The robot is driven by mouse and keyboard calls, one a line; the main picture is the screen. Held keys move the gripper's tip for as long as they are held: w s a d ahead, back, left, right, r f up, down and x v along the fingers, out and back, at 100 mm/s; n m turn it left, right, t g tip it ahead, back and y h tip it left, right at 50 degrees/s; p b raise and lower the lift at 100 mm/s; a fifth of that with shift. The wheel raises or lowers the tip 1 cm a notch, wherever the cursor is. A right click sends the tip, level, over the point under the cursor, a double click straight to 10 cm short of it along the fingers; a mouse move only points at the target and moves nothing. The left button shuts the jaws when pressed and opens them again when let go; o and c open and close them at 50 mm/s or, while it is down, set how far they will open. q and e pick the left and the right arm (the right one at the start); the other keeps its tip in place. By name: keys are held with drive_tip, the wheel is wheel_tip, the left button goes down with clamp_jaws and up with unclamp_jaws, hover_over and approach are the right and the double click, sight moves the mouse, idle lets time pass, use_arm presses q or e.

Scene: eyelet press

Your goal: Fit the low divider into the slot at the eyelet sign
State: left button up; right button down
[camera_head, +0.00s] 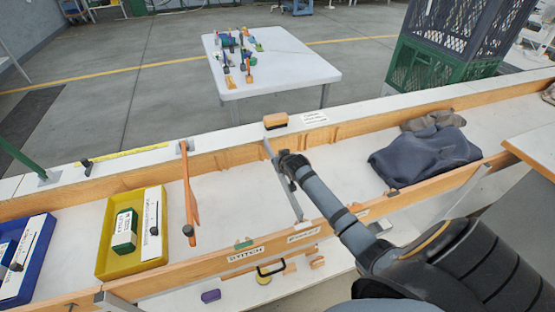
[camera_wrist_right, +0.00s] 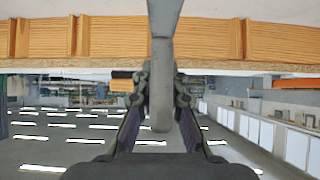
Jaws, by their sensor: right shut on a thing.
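The low divider (camera_head: 289,190) is a thin light-grey strip. In the head view it spans the white trough from near the back rail to near the front rail. Its near end is close to a small sign (camera_head: 304,236) on the front rail, whose print is too small to read surely. My right gripper (camera_head: 290,165) is shut on the divider around its middle. In the right wrist view the divider (camera_wrist_right: 161,60) stands between the fingers and crosses the wooden rail. Whether its ends sit in slots cannot be told. My left gripper is out of view.
The stitch sign (camera_head: 245,254) is further left on the front rail (camera_head: 150,290). A yellow tray (camera_head: 110,245), a blue tray (camera_head: 40,255) and an orange piece (camera_head: 189,200) lie left. Dark cloth (camera_head: 425,155) lies right. A brush (camera_head: 275,121) sits on the back ledge. Trough floor beside the divider is clear.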

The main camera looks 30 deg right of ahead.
idle(0.6)
drive_tip(key=shift+p, duration=0.3)
idle(0.4)
drive_tip(key=shift+p, duration=0.3)
drive_tip(key=shift+f+b, duration=2.9)
drive_tip(key=shift+f, duration=1.75)
drive_tip(key=c, duration=1.3)
unclamp_jaws()
drive_tip(key=shift+c, duration=0.2)
